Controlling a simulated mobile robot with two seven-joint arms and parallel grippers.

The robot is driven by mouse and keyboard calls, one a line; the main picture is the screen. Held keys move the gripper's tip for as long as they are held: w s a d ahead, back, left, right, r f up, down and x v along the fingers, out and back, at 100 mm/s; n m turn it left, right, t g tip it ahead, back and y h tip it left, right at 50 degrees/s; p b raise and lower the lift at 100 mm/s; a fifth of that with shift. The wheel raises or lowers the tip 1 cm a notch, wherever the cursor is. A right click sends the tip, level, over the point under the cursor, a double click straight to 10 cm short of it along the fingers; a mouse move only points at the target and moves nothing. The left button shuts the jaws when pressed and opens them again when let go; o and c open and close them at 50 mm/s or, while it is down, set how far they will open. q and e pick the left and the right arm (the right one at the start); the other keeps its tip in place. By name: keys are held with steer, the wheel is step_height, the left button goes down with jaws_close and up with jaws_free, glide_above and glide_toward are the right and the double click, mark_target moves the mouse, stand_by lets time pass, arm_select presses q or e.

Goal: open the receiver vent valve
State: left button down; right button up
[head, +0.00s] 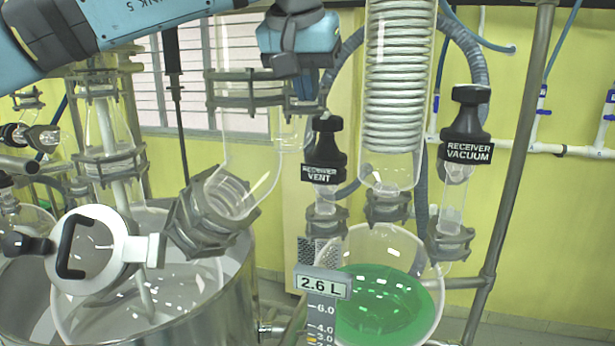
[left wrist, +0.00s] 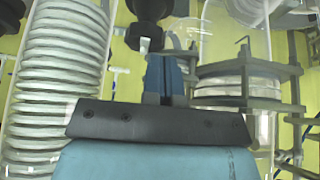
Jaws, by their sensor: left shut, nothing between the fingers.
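The receiver vent valve (head: 325,150) has an upright black handle with a "RECEIVER VENT" label, on a clear glass neck right of centre in the head view. My left gripper (head: 303,82) hangs above it and slightly left, apart from it in the picture; its fingertips are hard to make out there. In the left wrist view, the blue fingers of my left gripper (left wrist: 166,72) are together and empty. A dark knob-like part shows just beyond them at the top edge; I cannot tell which valve it belongs to. My right gripper is not in view.
The receiver vacuum valve (head: 467,135) stands to the right, past the coiled glass condenser (head: 393,90). The receiver flask (head: 385,305) holds green liquid below, behind a "2.6 L" gauge (head: 322,284). Clamped glassware and a steel vessel (head: 235,290) crowd the left. A metal pole (head: 510,170) stands at right.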

mark_target(308, 114)
arm_select(q)
step_height(308, 114, down, 4)
steer(key=shift+b, duration=0.6)
steer(key=shift+s, duration=0.1)
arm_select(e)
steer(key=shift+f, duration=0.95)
arm_select(q)
steer(key=shift+f, duration=0.1)
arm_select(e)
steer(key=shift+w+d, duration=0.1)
arm_select(q)
steer(key=shift+s+d+p, duration=0.1)
steer(key=shift+d+p, duration=0.1)
steer(key=shift+p, duration=0.1)
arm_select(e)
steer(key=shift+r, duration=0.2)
arm_select(q)
steer(key=shift+d, duration=0.1)
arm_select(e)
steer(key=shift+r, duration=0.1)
arm_select(q)
steer(key=shift+s+d+p, duration=0.35)
steer(key=shift+d+p, duration=0.2)
steer(key=shift+d, duration=0.05)
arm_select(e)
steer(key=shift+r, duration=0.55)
